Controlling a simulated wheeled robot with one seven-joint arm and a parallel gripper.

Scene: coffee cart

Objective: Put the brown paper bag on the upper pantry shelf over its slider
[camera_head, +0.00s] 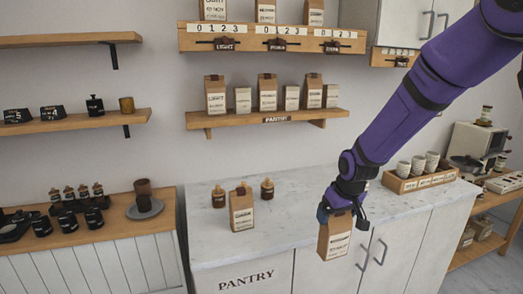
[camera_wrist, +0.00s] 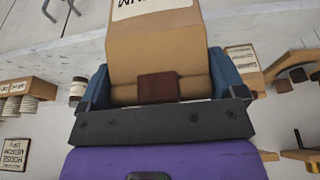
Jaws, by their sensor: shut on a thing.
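My gripper (camera_head: 342,207) is shut on the top of a brown paper bag (camera_head: 334,240), in front of the marble counter's front edge. The bag hangs about upright with a white label. In the wrist view the bag (camera_wrist: 155,50) sits between the blue fingers, with a dark brown tab at its folded top; its upside-down label is cut off and seems to end in "IUM". The upper pantry shelf (camera_head: 240,42) is on the wall at upper left of my gripper. It carries 0-1-2-3 scales and three sliders, a left one marked LIGHT (camera_head: 225,44), a middle one (camera_head: 277,45) and a right one (camera_head: 331,47).
Three bags stand on the upper shelf, tops cut off. The lower PANTRY shelf (camera_head: 230,119) holds several bags and boxes. A wooden cup crate (camera_head: 420,180) stands right of my arm.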

